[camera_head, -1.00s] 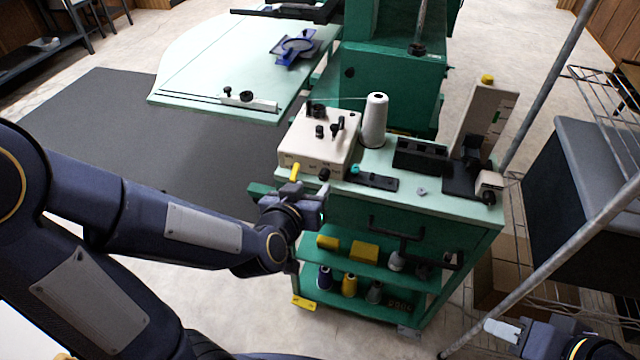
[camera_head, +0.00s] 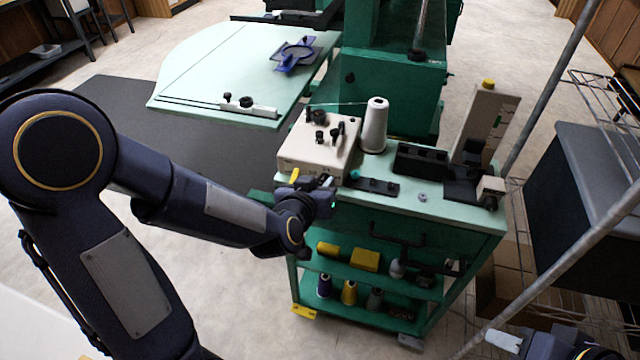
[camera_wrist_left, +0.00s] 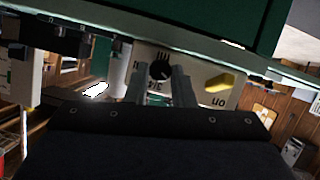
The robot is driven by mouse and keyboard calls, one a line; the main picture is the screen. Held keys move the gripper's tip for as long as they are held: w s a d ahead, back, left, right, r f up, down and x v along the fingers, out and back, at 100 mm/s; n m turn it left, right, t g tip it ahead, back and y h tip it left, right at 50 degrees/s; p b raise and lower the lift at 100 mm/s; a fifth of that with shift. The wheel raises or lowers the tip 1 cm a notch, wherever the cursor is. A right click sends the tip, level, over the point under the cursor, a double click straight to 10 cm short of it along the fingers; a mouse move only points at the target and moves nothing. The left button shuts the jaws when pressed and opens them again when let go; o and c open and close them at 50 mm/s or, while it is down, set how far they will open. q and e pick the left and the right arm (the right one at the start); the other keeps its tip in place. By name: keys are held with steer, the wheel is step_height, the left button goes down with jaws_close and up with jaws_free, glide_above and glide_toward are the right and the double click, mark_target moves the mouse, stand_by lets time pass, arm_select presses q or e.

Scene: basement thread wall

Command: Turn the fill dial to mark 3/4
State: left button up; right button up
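The cream winder box (camera_head: 308,150) stands at the left end of the cart top. Its black fill dial (camera_wrist_left: 159,70) shows in the left wrist view, upside down, with printed marks around it. One mark reads like 3/4; the dial's pointer is too dark to read. My left gripper (camera_wrist_left: 161,76) is at the box's front face, its two fingers apart on either side of the dial. I cannot tell if they touch it. In the head view my left gripper (camera_head: 318,186) hides the dial. My right gripper (camera_head: 505,338) is partly visible at the lower right.
A yellow lever (camera_head: 294,175) sits on the box front, left of my left gripper; it also shows in the wrist view (camera_wrist_left: 220,82). A black tool (camera_head: 376,186) lies on the cart top (camera_head: 440,205).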

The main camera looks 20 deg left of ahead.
arm_select(q)
jaws_close()
steer(key=shift+d+f+m+t+y+p, duration=0.1)
steer(key=shift+d+m+t+y+p, duration=0.05)
steer(key=shift+m+y+p, duration=1.05)
steer(key=shift+d+m+t+y+p, duration=0.15)
steer(key=shift+m+y+p, duration=0.6)
steer(key=shift+m, duration=0.8)
steer(key=shift+d+f+m+t+y+p, duration=0.1)
steer(key=shift+d+m+y+p, duration=0.1)
steer(key=shift+m+y+p, duration=0.85)
steer(key=shift+m, duration=0.4)
